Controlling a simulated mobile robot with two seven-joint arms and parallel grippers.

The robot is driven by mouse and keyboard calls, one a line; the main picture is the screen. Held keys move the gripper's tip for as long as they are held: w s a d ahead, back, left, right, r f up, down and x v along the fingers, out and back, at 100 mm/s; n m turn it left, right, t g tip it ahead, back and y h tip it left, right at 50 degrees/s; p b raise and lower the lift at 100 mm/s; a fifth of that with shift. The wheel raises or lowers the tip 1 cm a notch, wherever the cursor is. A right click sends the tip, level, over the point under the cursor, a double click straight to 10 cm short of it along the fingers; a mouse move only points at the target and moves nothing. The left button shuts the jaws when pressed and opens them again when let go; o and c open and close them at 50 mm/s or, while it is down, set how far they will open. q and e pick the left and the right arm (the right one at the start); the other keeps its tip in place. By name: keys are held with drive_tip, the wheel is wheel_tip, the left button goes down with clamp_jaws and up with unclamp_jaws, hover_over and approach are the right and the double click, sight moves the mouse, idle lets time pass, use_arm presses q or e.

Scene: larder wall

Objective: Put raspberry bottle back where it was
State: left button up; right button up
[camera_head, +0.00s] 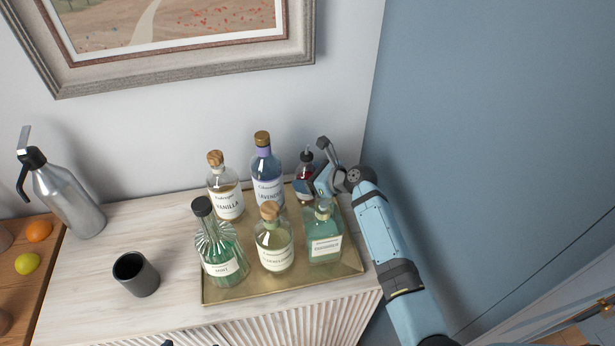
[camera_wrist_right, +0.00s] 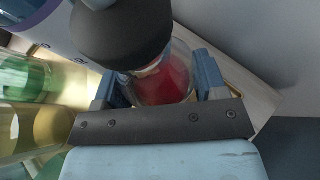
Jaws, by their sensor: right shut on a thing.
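The raspberry bottle (camera_head: 305,184), small with red contents and a dark pourer cap, is upright at the back right corner of the brass tray (camera_head: 225,292). My right gripper (camera_head: 318,186) reaches in from the right and is shut on it. In the right wrist view the red bottle (camera_wrist_right: 165,82) sits between the two blue fingers, with its dark cap close to the camera. Its base is partly hidden, so I cannot tell whether it touches the tray. My left gripper is not clearly in view.
Lavender (camera_head: 267,179), vanilla (camera_head: 225,190), mint (camera_head: 220,250), a pale yellow bottle (camera_head: 274,245) and a green bottle (camera_head: 324,240) stand close by on the tray. A dark cup (camera_head: 136,275) and a siphon (camera_head: 68,200) stand left. Walls bound the back and right.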

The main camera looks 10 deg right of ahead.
drive_tip(key=o, duration=1.3)
drive_tip(key=shift+f, duration=0.1)
drive_tip(key=shift+s+d+r, duration=0.2)
drive_tip(key=shift+d+r, duration=0.05)
drive_tip(key=v, duration=0.7)
